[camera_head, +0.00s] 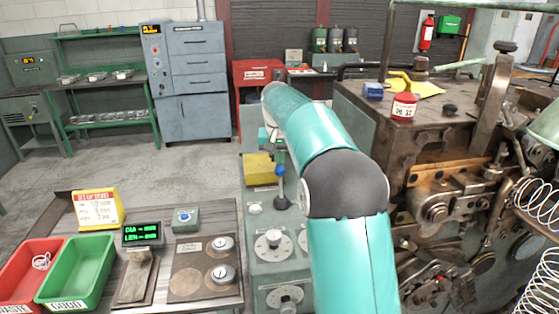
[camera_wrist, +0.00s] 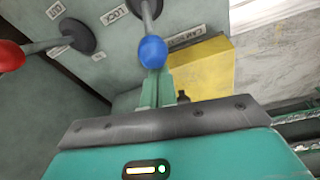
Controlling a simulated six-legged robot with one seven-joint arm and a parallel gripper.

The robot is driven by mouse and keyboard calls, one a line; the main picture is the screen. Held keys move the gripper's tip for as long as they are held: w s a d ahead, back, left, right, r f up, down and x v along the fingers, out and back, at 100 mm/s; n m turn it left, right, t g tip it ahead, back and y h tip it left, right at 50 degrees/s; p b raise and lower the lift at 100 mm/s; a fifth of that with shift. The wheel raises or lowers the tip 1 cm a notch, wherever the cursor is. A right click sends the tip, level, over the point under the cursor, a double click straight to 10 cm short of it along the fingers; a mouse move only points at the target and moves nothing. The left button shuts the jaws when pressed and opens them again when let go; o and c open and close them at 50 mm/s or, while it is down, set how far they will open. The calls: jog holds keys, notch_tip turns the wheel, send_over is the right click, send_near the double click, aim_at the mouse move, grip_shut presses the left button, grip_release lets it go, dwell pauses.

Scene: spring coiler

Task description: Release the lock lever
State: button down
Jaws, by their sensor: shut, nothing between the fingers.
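The lock lever has a blue ball knob (camera_wrist: 152,52) on a grey rod that rises from a round dark base beside a LOCK label (camera_wrist: 115,14) in the wrist view. In the head view the blue knob (camera_head: 280,170) stands above the green-grey machine cabinet, left of my arm. My gripper (camera_wrist: 156,82) is shut and empty. Its fingertips are right at the blue knob in the wrist view; I cannot tell whether they touch it. In the head view my arm mostly hides the gripper.
A red-knobbed lever (camera_wrist: 10,55) stands left of the lock lever. A yellow box (camera_wrist: 205,70) is close at the right of my fingers. In the head view, the bench with a red bin (camera_head: 28,268) and green bin (camera_head: 78,270) is at left; the coiler (camera_head: 440,160) is at right.

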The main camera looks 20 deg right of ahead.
aim_at(281, 167)
jog(key=shift+s+a+r+t+h, duration=0.15)
jog(key=shift+s+r+t, duration=0.15)
jog(key=shift+s+t, duration=0.4)
jog(key=shift+s+a+r+t+h, duration=0.15)
jog(key=shift+s+r+t, duration=0.15)
jog(key=shift+s+t, duration=0.4)
jog(key=s+t, duration=0.2)
jog(key=s, duration=0.1)
jog(key=shift+s+a+r+t+h, duration=0.15)
jog(key=shift+s+a+t+h, duration=0.1)
jog(key=shift+a+t+h, duration=0.15)
jog(key=shift+s+a+f, duration=0.1)
jog(key=shift+s+f, duration=0.05)
jog(key=shift+s, duration=0.45)
jog(key=shift+s+a+f, duration=0.1)
jog(key=shift+s+f, duration=0.05)
jog(key=shift+s, duration=0.45)
